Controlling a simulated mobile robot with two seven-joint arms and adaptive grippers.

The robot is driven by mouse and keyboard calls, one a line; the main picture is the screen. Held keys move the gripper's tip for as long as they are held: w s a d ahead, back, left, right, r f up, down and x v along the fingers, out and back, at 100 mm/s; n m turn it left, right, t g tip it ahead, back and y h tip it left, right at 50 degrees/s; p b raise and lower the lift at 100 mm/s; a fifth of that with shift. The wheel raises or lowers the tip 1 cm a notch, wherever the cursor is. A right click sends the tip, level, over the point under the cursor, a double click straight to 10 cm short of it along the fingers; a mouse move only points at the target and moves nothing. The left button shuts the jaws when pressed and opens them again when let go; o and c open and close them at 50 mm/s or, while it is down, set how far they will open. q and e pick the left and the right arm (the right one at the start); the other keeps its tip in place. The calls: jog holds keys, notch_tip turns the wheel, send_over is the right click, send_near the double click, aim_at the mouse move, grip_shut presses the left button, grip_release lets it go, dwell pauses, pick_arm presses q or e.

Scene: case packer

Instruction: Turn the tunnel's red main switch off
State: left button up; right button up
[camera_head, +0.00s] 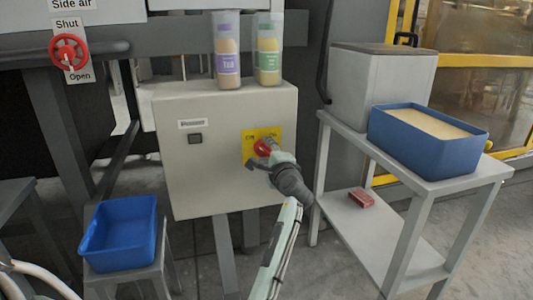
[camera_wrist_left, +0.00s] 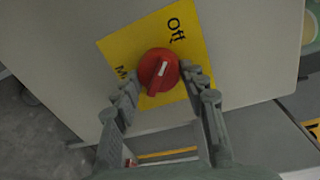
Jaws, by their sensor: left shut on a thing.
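The red main switch (camera_head: 264,147) is a round knob on a yellow plate (camera_head: 250,152) on the front of a light grey cabinet. In the left wrist view the red knob (camera_wrist_left: 158,71) has a raised grip with a short white mark tilted toward the upper right. The word "Off" (camera_wrist_left: 175,28) is printed above and right of it; another label at left is only partly readable. My left gripper (camera_head: 262,158) is shut on the knob, and its fingers (camera_wrist_left: 158,88) stand at both sides of it. They hide part of the plate. My right gripper is not in view.
A red valve wheel (camera_head: 69,52) is at upper left. Two clear containers (camera_head: 228,50) (camera_head: 269,48) stand on the cabinet (camera_head: 190,170). A blue bin (camera_head: 120,235) sits at lower left. A side table (camera_head: 460,180) at right bears another blue bin (camera_head: 405,135).

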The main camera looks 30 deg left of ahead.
aim_at(263, 114)
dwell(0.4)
pick_arm(q)
jog(key=o, duration=1.2)
jog(key=shift+c, duration=0.2)
jog(key=shift+o, duration=1)
jog(key=r, duration=0.8)
jog(key=shift+w+a+r, duration=0.25)
jog(key=shift+w+a, duration=0.05)
jog(key=r, duration=0.1)
jog(key=d+r, duration=0.1)
jog(key=shift+s+r, duration=0.3)
jog(key=shift+s, duration=0.1)
jog(key=shift+c, duration=1)
jog(key=shift+w+a+f, duration=0.15)
jog(key=shift+f, duration=0.25)
